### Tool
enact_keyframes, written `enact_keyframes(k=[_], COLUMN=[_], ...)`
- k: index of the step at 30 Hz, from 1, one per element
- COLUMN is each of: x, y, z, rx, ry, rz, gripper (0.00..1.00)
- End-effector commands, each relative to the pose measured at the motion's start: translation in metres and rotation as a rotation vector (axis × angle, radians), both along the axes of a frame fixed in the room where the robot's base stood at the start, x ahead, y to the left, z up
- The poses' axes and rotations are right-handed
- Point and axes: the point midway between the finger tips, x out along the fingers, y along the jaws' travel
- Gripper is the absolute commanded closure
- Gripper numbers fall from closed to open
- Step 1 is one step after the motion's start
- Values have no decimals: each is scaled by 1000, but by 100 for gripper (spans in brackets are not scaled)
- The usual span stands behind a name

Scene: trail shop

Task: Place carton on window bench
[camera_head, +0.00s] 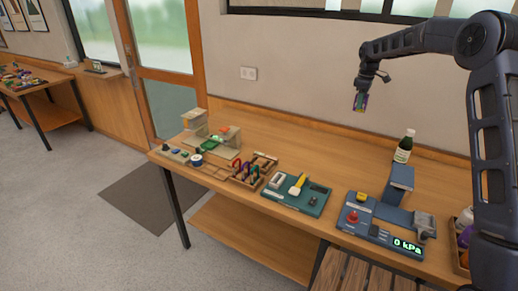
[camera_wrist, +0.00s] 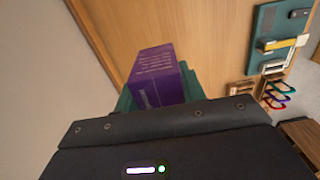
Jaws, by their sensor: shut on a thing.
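My gripper (camera_head: 361,91) hangs from my arm, well above the back part of the long wooden bench (camera_head: 315,152). It is shut on a small carton (camera_head: 360,103), which is clear of the bench top. In the wrist view the carton (camera_wrist: 153,76) is purple with pale print and sits between green finger parts. The fingertips are partly hidden by the carton and the dark gripper body. The bench runs along the wall under a window (camera_head: 330,8). I cannot tell whether this is the bench the task names; another wooden table (camera_head: 45,85) stands far left.
The back strip left of the bottle is clear.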

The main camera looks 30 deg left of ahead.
Motion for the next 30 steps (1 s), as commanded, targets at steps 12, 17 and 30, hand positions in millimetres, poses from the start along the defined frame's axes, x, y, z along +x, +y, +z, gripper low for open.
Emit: enact_keyframes(k=[12, 17, 30], x=[-42, -44, -44], y=[111, 115, 115], z=[-2, -24, -83], rx=[3, 1, 1], ry=[0, 2, 3], rz=[34, 32, 33], gripper=[86, 86, 86])
